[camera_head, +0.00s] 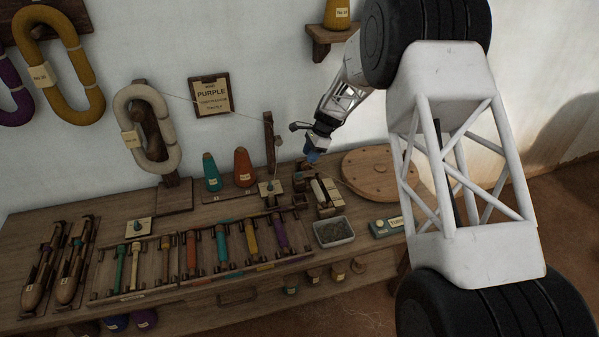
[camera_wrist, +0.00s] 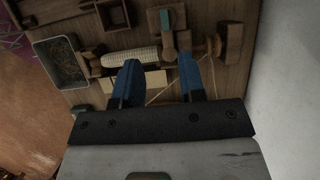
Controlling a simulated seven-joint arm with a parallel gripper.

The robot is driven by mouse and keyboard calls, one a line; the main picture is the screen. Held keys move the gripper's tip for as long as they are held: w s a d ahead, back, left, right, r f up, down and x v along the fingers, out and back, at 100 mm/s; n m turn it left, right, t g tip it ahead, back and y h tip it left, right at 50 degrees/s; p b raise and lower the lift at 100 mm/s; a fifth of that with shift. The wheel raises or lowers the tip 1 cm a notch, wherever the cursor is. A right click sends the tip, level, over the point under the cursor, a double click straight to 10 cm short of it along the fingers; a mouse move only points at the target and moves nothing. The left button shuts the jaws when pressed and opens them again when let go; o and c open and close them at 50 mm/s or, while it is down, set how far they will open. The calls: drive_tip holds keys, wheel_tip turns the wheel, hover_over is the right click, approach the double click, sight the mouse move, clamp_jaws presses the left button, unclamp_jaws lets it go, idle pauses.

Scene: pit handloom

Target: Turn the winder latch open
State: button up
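The winder (camera_head: 302,180) stands on the bench near its right end, below my gripper (camera_head: 313,155). In the wrist view it holds a pale, ridged bobbin (camera_wrist: 130,57) lying sideways. A short wooden lever with a teal tip (camera_wrist: 165,19) stands beside the bobbin's right end; it looks like the latch. It points away from my gripper (camera_wrist: 158,78). The two blue fingers are apart with nothing between them. They hover over the near side of the winder, one finger near the bobbin and the other right of the lever's foot. I cannot tell whether they touch anything.
A grey tray (camera_head: 333,232) and a round wooden disc (camera_head: 382,172) flank the winder area. An upright post (camera_head: 269,144) carries thread from a cream skein (camera_head: 131,128). Racks of coloured bobbins (camera_head: 191,253) fill the bench's front. A wooden knob (camera_wrist: 217,45) stands right of the lever.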

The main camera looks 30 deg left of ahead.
sight(299, 173)
drive_tip(key=shift+s+a+f, duration=0.1)
drive_tip(key=shift+a+f, duration=0.55)
drive_tip(key=shift+a, duration=0.05)
drive_tip(key=shift+x, duration=3.9)
drive_tip(key=shift+c, duration=0.4)
clamp_jaws()
